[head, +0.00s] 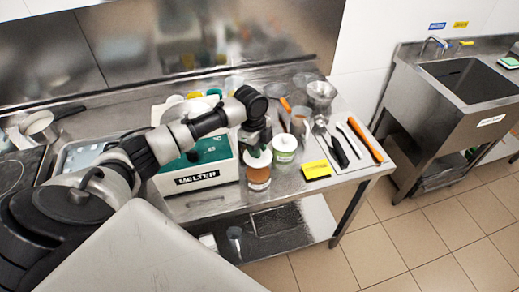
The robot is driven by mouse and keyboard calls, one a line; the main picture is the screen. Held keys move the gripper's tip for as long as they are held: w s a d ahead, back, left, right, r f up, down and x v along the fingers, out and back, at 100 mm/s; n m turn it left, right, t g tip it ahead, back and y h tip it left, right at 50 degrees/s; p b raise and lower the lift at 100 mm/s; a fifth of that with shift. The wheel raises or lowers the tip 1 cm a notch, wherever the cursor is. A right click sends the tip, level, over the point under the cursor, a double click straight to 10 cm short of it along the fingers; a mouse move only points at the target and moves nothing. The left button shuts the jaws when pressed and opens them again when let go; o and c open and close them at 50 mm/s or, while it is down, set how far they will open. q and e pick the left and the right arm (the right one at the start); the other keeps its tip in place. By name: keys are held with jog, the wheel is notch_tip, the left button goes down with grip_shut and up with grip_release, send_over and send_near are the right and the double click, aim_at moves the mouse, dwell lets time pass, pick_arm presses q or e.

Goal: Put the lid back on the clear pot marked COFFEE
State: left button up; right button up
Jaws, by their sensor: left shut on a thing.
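A pot with brown contents (258,180) stands near the front edge of the steel table, just right of the MELTER box. Its marking is too small to read, so I cannot tell for sure that it is the COFFEE pot. A white lid (254,160) shows at the pot's top, under my left gripper (258,149). The gripper points down and is shut on the lid. The fingertips are small and partly hidden; I cannot tell whether the lid is seated or just above the rim. My right gripper is not in view.
A white-lidded pot with a green label (284,149) stands close on the right. The MELTER box (208,172) is close on the left. A yellow block (317,170) and a mat with several tools (350,162) lie further right. A sink (460,85) stands apart.

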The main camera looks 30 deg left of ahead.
aim_at(258, 162)
pick_arm(q)
jog(key=shift+w+f+b, duration=0.1)
jog(key=shift+f+b, duration=0.2)
jog(key=shift+f, duration=0.25)
jog(key=shift+f+b, duration=0.35)
jog(key=f+b, duration=0.2)
jog(key=shift+s+b, duration=0.25)
jog(key=shift+b, duration=0.05)
jog(key=shift+f, duration=0.3)
jog(key=shift+w+f+b, duration=0.1)
jog(key=shift+f+b, duration=0.25)
jog(key=shift+f, duration=0.4)
jog(key=shift+r+p, duration=0.1)
jog(key=shift+p, duration=0.6)
jog(key=shift+f, duration=0.25)
jog(key=shift+p, duration=0.5)
dwell(0.4)
